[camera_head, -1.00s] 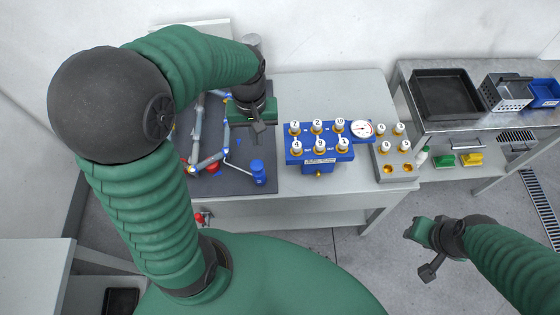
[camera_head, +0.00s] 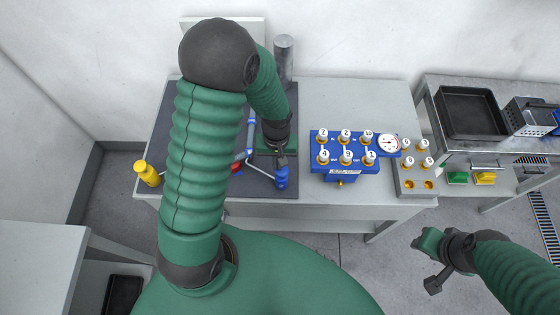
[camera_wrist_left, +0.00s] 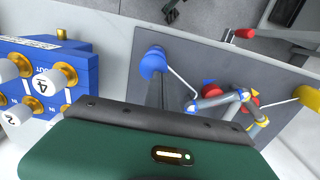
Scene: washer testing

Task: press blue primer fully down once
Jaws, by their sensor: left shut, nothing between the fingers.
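The blue primer (camera_head: 281,179) stands near the front edge of the dark mat (camera_head: 285,105) on the grey bench, with a thin pale rod running from it to the left. My left gripper (camera_head: 281,160) points down directly above and behind it. Its fingers are shut with nothing between them. The primer's blue top (camera_wrist_left: 153,62) also shows in the left wrist view, at the far end of my shut fingers (camera_wrist_left: 157,90). I cannot tell whether they touch it. My right gripper (camera_head: 430,262) hangs low at the right, away from the bench; its finger gap is unclear.
A blue valve block (camera_head: 343,172) with numbered knobs stands right of the primer, beside a grey knob block (camera_head: 417,170). A yellow bottle (camera_head: 148,174) is at the mat's left front. Pipe-like parts (camera_wrist_left: 225,100) lie close to the primer.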

